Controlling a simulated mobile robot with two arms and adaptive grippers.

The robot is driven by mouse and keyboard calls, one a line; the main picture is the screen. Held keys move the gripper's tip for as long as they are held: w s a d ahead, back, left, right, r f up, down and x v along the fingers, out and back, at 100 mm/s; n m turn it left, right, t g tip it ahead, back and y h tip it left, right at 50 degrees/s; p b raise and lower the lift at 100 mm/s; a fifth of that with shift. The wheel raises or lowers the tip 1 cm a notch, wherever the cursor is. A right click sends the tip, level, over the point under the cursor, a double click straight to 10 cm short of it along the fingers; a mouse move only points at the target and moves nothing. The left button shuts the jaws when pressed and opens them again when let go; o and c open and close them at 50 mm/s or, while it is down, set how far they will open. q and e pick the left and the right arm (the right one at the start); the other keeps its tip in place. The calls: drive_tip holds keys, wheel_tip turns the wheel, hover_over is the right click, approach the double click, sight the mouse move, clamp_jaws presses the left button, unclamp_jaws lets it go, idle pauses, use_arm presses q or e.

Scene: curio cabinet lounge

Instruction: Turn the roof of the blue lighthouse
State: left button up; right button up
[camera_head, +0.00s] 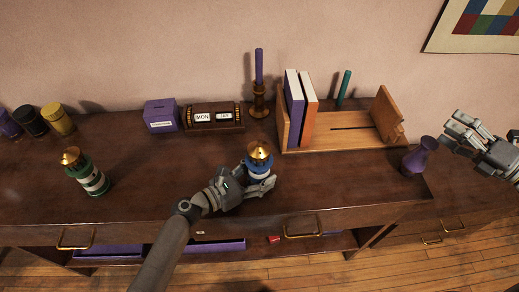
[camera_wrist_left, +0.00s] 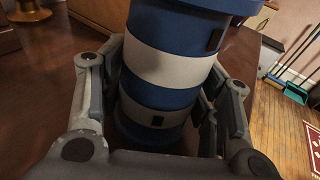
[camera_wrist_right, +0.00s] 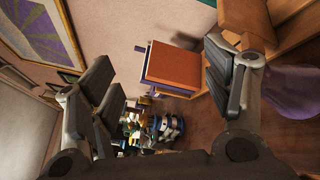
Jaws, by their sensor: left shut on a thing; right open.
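The blue lighthouse (camera_head: 260,162) stands on the cabinet top, with white bands and a golden roof (camera_head: 259,149). My left gripper (camera_head: 262,184) is shut around its body. In the left wrist view, the blue and white body (camera_wrist_left: 170,70) sits between the fingers, and its roof is out of frame. A green lighthouse (camera_head: 92,179) with a golden roof stands to the left. My right gripper (camera_head: 470,127) is open and empty, raised at the right beyond the purple vase, away from the lighthouse.
Behind stand a purple money box (camera_head: 160,115), a calendar block (camera_head: 214,117), a candlestick (camera_head: 259,98) and a wooden book stand (camera_head: 350,135) with books. A purple vase (camera_head: 420,154) stands at the right. Several jars (camera_head: 57,119) stand at the far left. The top between the lighthouses is clear.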

drive_tip(key=w+a+r+g+y, duration=0.1)
drive_tip(key=w+a+r+y, duration=0.15)
drive_tip(key=a, duration=0.35)
drive_tip(key=m+g+y, duration=0.6)
drive_tip(key=m+g, duration=0.7)
approach(259, 151)
drive_tip(key=a, duration=0.3)
drive_tip(key=w+a+f, duration=0.1)
drive_tip(key=a, duration=0.2)
drive_tip(key=a+f, duration=0.1)
drive_tip(key=a, duration=0.2)
drive_tip(key=shift+w+a, duration=0.3)
drive_tip(key=shift+a, duration=0.1)
drive_tip(key=shift+c, duration=0.4)
drive_tip(key=c, duration=1)
